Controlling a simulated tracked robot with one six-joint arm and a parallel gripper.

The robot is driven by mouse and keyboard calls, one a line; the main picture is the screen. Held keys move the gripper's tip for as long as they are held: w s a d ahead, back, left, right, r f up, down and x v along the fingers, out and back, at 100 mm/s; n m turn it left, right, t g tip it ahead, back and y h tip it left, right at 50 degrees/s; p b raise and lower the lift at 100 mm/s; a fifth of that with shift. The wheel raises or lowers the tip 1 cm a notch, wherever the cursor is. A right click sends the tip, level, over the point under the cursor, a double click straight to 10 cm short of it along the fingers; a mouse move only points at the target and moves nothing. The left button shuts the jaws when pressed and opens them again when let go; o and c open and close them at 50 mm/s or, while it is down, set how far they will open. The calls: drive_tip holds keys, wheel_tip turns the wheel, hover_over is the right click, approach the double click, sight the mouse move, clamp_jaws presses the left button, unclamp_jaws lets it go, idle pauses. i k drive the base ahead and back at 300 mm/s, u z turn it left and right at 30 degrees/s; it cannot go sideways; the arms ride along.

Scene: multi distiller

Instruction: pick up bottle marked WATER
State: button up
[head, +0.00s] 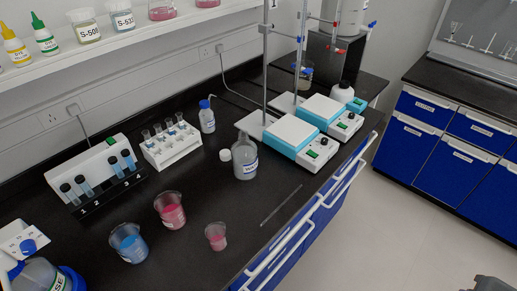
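I cannot read the word WATER on any label. A clear round bottle (244,161) with a label stands open on the black bench at the middle. A small bottle with a blue cap (207,118) stands behind it to the left, with its label too small to read. A white bottle with a dark top (342,92) stands farther back, beyond the hot plates.
A white cap (225,155) lies left of the clear bottle. Hot plates (301,140) with stands are to its right. Beakers with blue liquid (128,243) and pink liquid (170,210) stand in front. A tube rack (170,147) is behind. Open floor (400,235) lies right of the bench.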

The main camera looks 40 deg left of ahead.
sight(244, 152)
drive_tip(key=i, duration=2.3)
drive_tip(key=u, duration=2.85)
